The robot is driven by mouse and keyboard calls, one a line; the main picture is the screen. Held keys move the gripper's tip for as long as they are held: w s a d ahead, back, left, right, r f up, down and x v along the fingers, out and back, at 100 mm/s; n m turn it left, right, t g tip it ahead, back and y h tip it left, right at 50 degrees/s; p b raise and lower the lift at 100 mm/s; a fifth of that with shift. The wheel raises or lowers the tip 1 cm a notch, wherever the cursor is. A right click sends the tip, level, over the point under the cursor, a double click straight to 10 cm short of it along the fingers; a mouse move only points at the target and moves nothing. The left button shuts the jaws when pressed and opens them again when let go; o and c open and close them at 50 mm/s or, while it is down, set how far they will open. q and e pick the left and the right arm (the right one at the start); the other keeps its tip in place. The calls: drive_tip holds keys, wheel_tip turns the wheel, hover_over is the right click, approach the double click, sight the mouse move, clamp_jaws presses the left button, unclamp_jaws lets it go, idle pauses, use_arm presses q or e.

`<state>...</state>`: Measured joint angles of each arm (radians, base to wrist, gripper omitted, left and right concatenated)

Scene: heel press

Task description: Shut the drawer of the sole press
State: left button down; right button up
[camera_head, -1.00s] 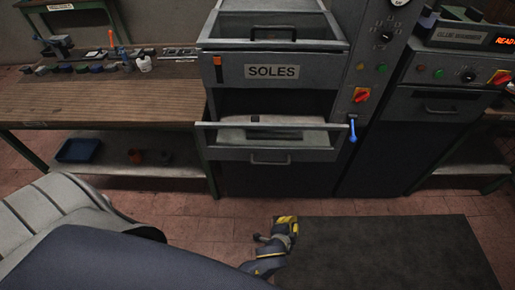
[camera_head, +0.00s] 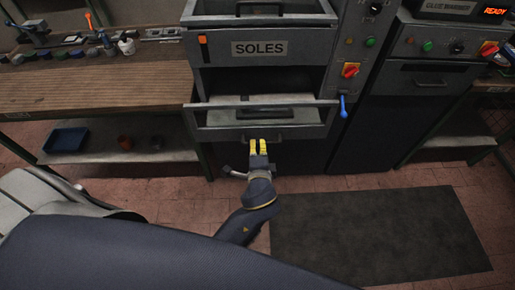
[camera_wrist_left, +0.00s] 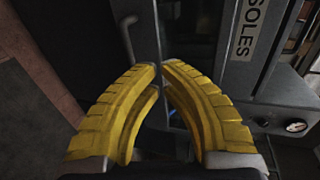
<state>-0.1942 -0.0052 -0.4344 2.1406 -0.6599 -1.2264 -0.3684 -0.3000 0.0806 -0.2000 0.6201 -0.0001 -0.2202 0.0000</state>
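The sole press (camera_head: 260,47) is a grey cabinet with a SOLES label. Its lower drawer (camera_head: 208,118) stands open, pulled out toward me, with a pale and dark item inside. The drawer's bar handle (camera_head: 289,136) is on its front. My left gripper (camera_head: 265,143) is just in front of and below the drawer front, at the handle, partly covering it. I cannot tell if it touches. In the left wrist view its yellow fingers (camera_wrist_left: 161,66) meet at the tips with nothing between them. The drawer front (camera_wrist_left: 144,25) is just beyond them. My right gripper is not in view.
A wooden workbench (camera_head: 90,88) with small tools stands to the left, with a blue tray (camera_head: 66,140) on its lower shelf. A blue lever (camera_head: 343,105) hangs right of the drawer. A second machine (camera_head: 440,75) stands at right. A dark mat (camera_head: 375,235) covers the floor.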

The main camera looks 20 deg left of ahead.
sight(257, 124)
use_arm(q)
drive_tip(key=x, duration=0.8)
drive_tip(key=shift+w+r, duration=0.15)
drive_tip(key=shift+r, duration=0.15)
drive_tip(key=shift+w+a, duration=0.35)
drive_tip(key=shift+w, duration=0.45)
